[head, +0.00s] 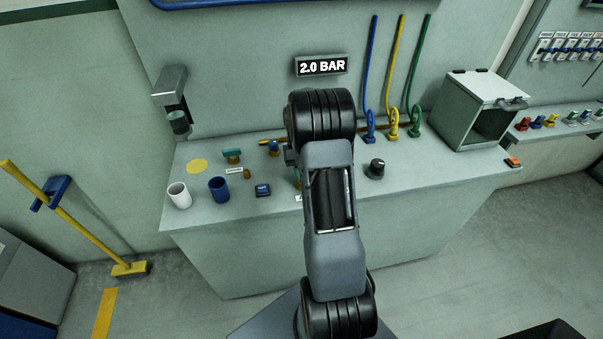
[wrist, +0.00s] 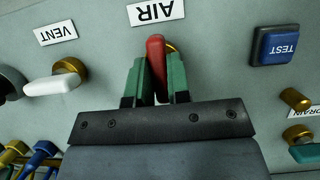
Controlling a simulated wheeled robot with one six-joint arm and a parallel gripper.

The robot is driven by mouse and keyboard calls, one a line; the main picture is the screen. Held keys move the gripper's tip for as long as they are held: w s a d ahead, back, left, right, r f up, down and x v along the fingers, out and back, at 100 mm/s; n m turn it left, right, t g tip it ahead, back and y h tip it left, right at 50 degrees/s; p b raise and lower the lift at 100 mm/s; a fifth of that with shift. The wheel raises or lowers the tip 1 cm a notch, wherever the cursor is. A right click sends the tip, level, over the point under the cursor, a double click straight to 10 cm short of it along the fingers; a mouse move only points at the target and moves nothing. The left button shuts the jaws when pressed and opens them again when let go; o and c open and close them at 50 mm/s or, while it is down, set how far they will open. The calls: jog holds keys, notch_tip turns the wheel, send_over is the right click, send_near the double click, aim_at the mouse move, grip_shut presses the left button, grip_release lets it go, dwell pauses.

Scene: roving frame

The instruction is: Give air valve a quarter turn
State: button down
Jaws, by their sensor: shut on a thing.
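The air valve's red lever (wrist: 156,60) shows in the wrist view just below the AIR label (wrist: 156,11). A bit of its brass body (wrist: 171,46) shows at the lever's upper right. My gripper (wrist: 156,82) has its green fingers on both sides of the lever and is shut on it. The lever runs nearly straight up and down in the wrist picture. In the head view my arm hides the air valve and my gripper. The wall display (head: 322,66) reads 2.0 BAR.
In the wrist view, a white VENT lever (wrist: 53,86) lies left. A blue TEST button (wrist: 274,46) and a green DRAIN handle (wrist: 305,152) lie right. In the head view, white (head: 179,195) and blue (head: 219,189) cups stand left; a hinged box (head: 473,108) stands right.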

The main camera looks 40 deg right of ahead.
jog(key=c, duration=1.1)
grip_release()
jog(key=v, duration=1.3)
jog(key=shift+w+r+b, duration=0.1)
jog(key=shift+r+b, duration=0.25)
jog(key=shift+r, duration=0.1)
